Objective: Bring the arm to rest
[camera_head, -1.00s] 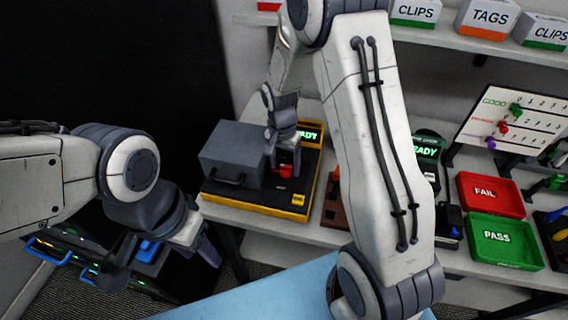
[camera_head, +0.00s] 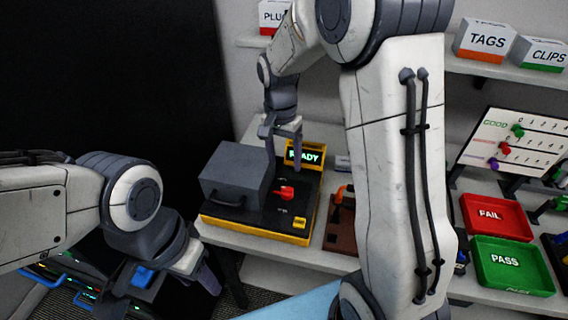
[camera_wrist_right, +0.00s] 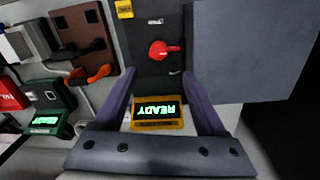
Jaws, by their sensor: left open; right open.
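My right gripper (camera_head: 281,132) is open and empty above the yellow-edged test box (camera_head: 256,228). In the right wrist view its two fingers (camera_wrist_right: 165,95) stand wide apart, with the box's lit READY display (camera_wrist_right: 157,112) between them. A grey cover with a handle (camera_head: 238,174) sits on the box's left part. My left gripper (camera_head: 172,288) is open at the lower left, in front of a dark rack with blue handles (camera_head: 85,299).
A red FAIL tray (camera_head: 495,218) and a green PASS tray (camera_head: 512,266) sit at the right of the bench. A brown block with an orange handle (camera_head: 340,235) is beside the box. A shelf with labelled boxes (camera_head: 485,41) runs above. My right arm hides the middle.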

